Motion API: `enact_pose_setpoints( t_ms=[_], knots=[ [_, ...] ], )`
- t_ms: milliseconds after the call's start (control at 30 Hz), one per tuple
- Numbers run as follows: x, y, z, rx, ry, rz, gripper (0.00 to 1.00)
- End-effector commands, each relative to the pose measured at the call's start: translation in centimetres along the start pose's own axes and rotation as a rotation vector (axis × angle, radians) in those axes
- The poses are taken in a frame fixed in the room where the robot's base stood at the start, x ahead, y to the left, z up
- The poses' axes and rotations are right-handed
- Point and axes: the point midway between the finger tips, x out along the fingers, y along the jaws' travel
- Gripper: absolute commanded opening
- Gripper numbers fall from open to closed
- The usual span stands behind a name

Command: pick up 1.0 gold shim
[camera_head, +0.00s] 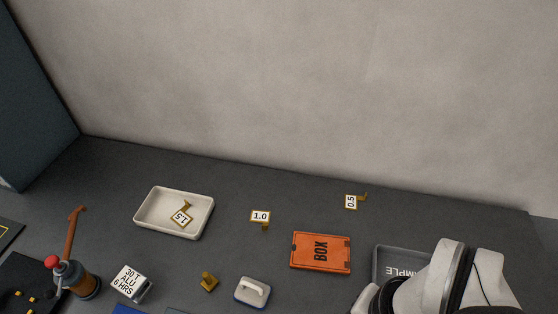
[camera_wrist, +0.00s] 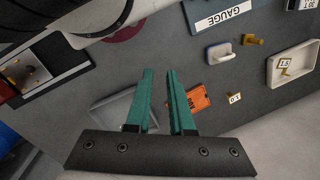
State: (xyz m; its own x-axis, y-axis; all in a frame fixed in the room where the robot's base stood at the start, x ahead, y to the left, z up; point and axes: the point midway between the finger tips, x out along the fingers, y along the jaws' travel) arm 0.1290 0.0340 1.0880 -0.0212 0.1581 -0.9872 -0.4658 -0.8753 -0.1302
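The 1.0 gold shim (camera_head: 265,226) lies flat on the dark table, with its white label marked 1.0 facing up. It lies between the cream tray and the orange box in the head view. It also shows in the wrist view (camera_wrist: 234,98), to the right of my gripper's fingers and apart from them. My gripper (camera_wrist: 160,70) has two teal fingers with an empty gap between them. The fingers are not seen in the head view, where my pale arm shows at the lower right.
A cream tray (camera_head: 142,219) holds the 1.5 shim (camera_head: 182,215). The 0.5 shim (camera_head: 352,201) lies at the back. The orange box (camera_head: 320,265), a grey sample tray (camera_head: 378,265), a white-handled block (camera_head: 253,292) and a brass piece (camera_head: 209,282) stand nearby. Bare table surrounds the 1.0 shim.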

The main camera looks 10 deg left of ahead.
Motion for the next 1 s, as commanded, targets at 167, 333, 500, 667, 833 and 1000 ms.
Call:
enact_pose_setpoints(
  t_ms=[167,333,500,667,833,1000],
  knots=[
    [0.0,0.0,0.0,0.0,0.0,0.0,0.41],
    [0.0,0.0,0.0,-0.001,0.0,0.0,0.41],
    [-1.9,-4.1,-4.4,-0.375,-0.007,0.034,0.41],
    [-0.9,-15.9,-12.2,-1.205,-0.033,0.101,0.41],
    [4.9,-26.6,-15.1,-1.896,-0.072,0.155,0.41],
    [8.3,-30.3,-15.2,-2.16,-0.091,0.176,0.41]
  ],
)
